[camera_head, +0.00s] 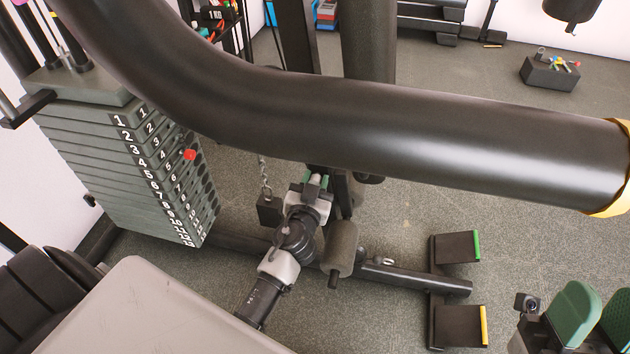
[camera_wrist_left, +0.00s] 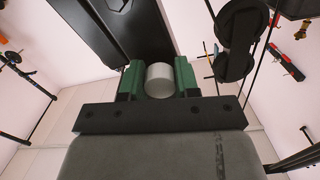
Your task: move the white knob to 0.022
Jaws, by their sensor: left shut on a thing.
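The white knob (camera_wrist_left: 159,80) shows in the left wrist view as a short pale cylinder between the two green fingers of my left gripper (camera_wrist_left: 158,82). The fingers are shut on it, one on each side. A dark upright post (camera_wrist_left: 130,35) stands just behind the knob. In the head view my left gripper (camera_head: 317,181) is at that dark post, in the middle of the picture; the knob is too small and covered there to make out well. My right gripper (camera_head: 597,312) is at the bottom right of the head view, its green fingers apart with nothing between them.
A thick black tube (camera_head: 400,135) crosses the upper head view above my left gripper. A numbered weight stack (camera_head: 110,165) with a red pin (camera_head: 190,154) stands left. A grey pad (camera_head: 150,315) is at the bottom left. The floor (camera_head: 540,230) at right is mostly clear.

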